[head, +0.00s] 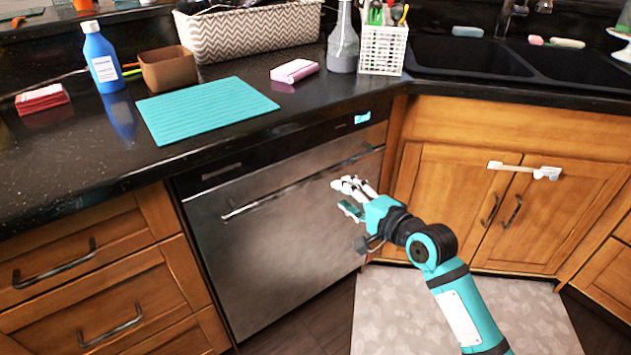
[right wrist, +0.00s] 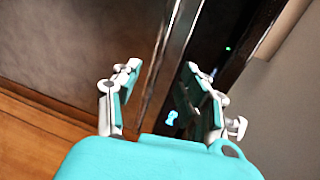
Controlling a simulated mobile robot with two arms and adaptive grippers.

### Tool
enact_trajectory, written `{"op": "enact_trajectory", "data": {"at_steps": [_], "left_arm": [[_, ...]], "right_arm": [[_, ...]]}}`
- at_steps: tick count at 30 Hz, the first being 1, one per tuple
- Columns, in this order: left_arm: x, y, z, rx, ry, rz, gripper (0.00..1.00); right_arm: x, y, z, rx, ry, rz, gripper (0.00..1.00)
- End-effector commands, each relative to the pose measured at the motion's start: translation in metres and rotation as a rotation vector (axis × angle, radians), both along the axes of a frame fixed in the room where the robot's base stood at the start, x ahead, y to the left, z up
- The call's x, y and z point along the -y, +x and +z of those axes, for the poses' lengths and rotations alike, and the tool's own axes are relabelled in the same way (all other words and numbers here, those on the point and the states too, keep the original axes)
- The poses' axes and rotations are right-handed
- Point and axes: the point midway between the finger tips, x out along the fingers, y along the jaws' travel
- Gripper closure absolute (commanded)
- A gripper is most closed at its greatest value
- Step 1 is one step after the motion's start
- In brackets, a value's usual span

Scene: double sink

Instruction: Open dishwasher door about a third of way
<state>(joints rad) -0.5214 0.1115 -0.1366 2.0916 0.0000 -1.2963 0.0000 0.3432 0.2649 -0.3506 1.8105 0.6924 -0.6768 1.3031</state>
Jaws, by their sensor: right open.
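The dishwasher door (head: 275,255) is a brushed steel panel below the black counter. It looks shut, flush with the cabinets. Its long bar handle (head: 255,206) runs across the top, below a dark control strip. My right gripper (head: 342,196) is in front of the door's upper right part, near the handle's right end. Its fingers are open and empty. In the right wrist view the handle (right wrist: 172,60) runs between the two fingers of the gripper (right wrist: 162,72). I cannot tell whether they touch it. My left gripper is not in view.
Wooden drawers (head: 85,290) stand left of the dishwasher. A grey mat (head: 390,310) lies on the floor. The counter above holds a teal mat (head: 205,108), a blue bottle (head: 101,58) and a basket (head: 245,35).

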Motion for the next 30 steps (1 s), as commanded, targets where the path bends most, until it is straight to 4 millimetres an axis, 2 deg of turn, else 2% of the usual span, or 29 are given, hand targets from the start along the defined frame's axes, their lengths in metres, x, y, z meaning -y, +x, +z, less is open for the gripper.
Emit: {"op": "enact_trajectory", "data": {"at_steps": [6,13,21,30], "left_arm": [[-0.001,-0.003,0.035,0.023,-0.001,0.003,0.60],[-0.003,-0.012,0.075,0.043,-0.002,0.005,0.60],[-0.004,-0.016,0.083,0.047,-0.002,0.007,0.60],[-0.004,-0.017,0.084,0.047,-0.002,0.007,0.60]], "right_arm": [[-0.029,0.040,-0.012,0.001,0.001,0.001,0.57],[-0.055,0.075,-0.020,0.002,-0.001,0.000,0.57],[-0.068,0.094,-0.024,0.001,-0.002,-0.001,0.57],[-0.069,0.095,-0.024,0.001,-0.002,-0.001,0.57]]}}
